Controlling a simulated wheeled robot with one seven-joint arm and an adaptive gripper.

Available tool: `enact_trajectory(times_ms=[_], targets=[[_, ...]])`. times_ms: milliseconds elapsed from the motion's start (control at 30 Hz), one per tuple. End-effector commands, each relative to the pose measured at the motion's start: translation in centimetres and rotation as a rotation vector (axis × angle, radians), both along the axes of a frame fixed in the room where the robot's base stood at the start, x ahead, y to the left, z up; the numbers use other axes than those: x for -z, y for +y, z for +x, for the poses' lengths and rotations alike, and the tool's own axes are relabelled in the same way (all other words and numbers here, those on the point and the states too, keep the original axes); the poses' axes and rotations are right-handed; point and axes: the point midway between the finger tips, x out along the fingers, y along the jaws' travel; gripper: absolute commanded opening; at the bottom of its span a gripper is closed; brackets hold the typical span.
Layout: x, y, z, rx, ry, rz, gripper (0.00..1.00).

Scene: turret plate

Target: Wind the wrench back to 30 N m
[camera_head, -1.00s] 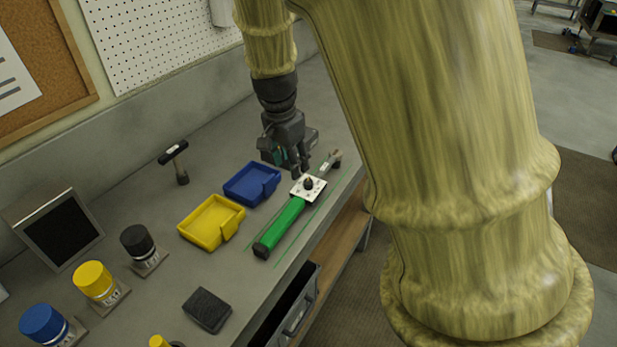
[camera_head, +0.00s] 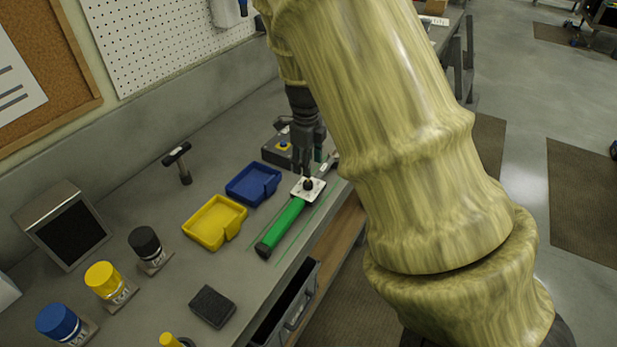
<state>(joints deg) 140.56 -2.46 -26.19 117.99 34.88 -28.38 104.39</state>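The torque wrench with a green grip (camera_head: 282,226) lies on the grey bench near its front edge, between thin green outline marks. A white plate (camera_head: 314,194) with a dark knob (camera_head: 308,184) sits at the far end of the green grip. The wrench's metal head end is partly hidden by my arm. My gripper (camera_head: 305,172) points down just above the dark knob. Its fingers look close together and small, and I cannot tell whether they touch the knob or how far they are open. No scale reading is legible.
A yellow tray (camera_head: 243,216) and a blue tray (camera_head: 232,190) lie left of the wrench.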

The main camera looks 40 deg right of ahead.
Motion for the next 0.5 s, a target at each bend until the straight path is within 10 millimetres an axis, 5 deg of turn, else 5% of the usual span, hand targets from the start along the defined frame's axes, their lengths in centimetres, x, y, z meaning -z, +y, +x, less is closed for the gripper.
enact_trajectory(times_ms=[500], targets=[[6.6,-0.3,0.1,-0.002,0.001,0.002,0.48]])
